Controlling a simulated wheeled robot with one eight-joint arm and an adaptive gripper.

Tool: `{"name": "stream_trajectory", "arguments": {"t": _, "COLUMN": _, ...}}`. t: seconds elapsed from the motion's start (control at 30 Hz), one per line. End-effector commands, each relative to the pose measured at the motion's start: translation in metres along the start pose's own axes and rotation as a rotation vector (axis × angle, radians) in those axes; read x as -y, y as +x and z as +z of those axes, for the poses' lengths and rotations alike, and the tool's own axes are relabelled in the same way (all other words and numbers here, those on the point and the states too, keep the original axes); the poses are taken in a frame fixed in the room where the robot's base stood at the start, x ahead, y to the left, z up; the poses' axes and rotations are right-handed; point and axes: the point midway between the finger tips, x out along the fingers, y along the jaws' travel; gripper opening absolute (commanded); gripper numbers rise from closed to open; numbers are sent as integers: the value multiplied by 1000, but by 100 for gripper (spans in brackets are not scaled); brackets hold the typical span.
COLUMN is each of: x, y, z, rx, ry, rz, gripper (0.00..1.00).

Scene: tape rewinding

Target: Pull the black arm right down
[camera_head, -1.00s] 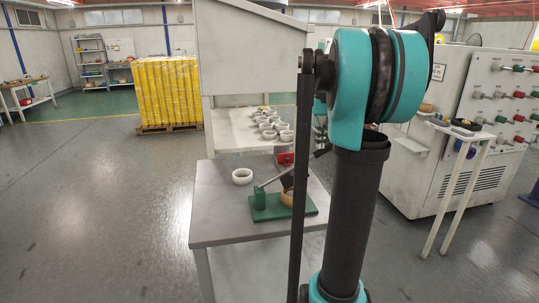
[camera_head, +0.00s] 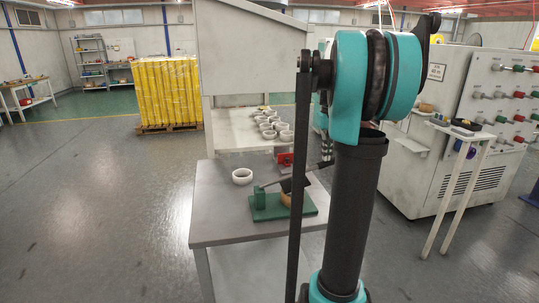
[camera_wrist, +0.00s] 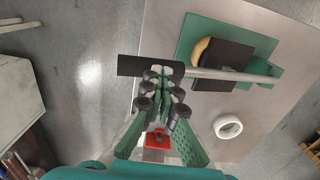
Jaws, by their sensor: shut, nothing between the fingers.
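The lever has a grey metal rod (camera_wrist: 235,75) and a black handle (camera_wrist: 140,66); in the head view its rod (camera_head: 270,184) rises only slightly from the green base (camera_head: 272,214). A black plate (camera_wrist: 222,66) sits beside the rod, over a tan tape ring (camera_wrist: 201,47). The green base (camera_wrist: 187,50) also shows in the wrist view. My gripper (camera_wrist: 166,76) is shut and empty, its fingertips overlapping the black handle in the picture. Whether they touch it cannot be told. In the head view my own arm mostly hides the gripper.
A white ring (camera_head: 242,176) lies on the grey table (camera_head: 215,215) left of the device. A red object (camera_head: 285,159) sits at the table's back edge. Several white rings (camera_head: 268,134) lie on a surface behind. A control cabinet (camera_head: 437,130) and small stand (camera_head: 462,180) are at right.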

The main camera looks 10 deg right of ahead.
Motion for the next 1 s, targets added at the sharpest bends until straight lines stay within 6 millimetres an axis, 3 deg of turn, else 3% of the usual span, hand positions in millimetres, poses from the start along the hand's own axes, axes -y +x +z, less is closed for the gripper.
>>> {"name": "stream_trajectory", "arguments": {"t": 0.37, "x": -2, "y": 4, "z": 0, "rx": 0, "ry": 0, "rz": 0, "gripper": 0}}
{"name": "stream_trajectory", "arguments": {"t": 0.8, "x": -13, "y": 43, "z": 0, "rx": 0, "ry": 0, "rz": 1, "gripper": 0}}
{"name": "stream_trajectory", "arguments": {"t": 1.0, "x": -14, "y": 46, "z": 0, "rx": 0, "ry": 0, "rz": 1, "gripper": 0}}
